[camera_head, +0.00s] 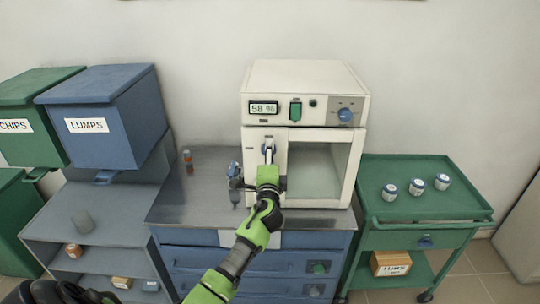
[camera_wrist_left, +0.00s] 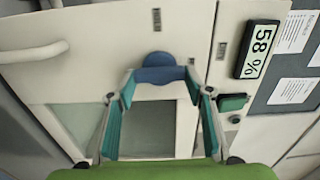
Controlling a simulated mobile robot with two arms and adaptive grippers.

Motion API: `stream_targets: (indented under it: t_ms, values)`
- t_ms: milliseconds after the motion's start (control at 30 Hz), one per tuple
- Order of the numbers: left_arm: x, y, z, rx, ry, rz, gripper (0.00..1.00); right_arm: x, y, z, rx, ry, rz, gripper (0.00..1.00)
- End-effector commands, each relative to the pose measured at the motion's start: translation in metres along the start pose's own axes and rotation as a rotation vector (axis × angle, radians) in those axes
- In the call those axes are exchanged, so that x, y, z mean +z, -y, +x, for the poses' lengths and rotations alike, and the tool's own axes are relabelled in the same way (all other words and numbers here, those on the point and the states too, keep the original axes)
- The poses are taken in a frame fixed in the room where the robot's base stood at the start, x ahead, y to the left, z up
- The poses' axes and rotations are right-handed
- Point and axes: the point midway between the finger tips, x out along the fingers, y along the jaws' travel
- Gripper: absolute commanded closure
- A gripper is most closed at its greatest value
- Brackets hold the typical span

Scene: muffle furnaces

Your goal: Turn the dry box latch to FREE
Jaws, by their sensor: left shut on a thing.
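The dry box (camera_head: 305,78) is a white cabinet with a glass window, standing on the grey bench top. Its display (camera_head: 263,108) reads 58 %, also in the left wrist view (camera_wrist_left: 257,50). The blue latch (camera_head: 268,147) is on the left part of the front. In the left wrist view the latch (camera_wrist_left: 158,70) sits between the fingertips of my left gripper (camera_wrist_left: 160,80), which is shut on it. In the head view my left gripper (camera_head: 269,163) partly covers the latch. The small labels beside the latch are unreadable. My right gripper is not in view.
A green switch (camera_head: 295,111) and a blue dial (camera_head: 346,116) are on the upper panel. A green cart (camera_head: 415,171) with several jars is at right. Blue and green bins (camera_head: 105,100) are at left.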

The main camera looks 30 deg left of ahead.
Motion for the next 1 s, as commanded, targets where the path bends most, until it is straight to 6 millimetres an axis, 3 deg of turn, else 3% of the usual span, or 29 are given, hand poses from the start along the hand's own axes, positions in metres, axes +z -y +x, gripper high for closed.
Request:
stream_targets:
  t_ms: [567,600,667,1000]
  values:
    - [0.0028,0.0058,0.0021,-0.010,0.005,0.039,0.74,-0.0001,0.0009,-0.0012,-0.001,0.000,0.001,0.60]
    - [0.0029,0.0059,0.0021,-0.010,0.005,0.039,0.51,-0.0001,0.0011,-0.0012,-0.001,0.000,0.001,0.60]
    - [0.0027,0.0057,0.0020,-0.010,0.005,0.038,0.36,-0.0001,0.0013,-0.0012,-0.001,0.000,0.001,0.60]
    - [0.0010,0.0020,0.0001,-0.004,0.001,0.035,0.36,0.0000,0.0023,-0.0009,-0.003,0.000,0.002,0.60]
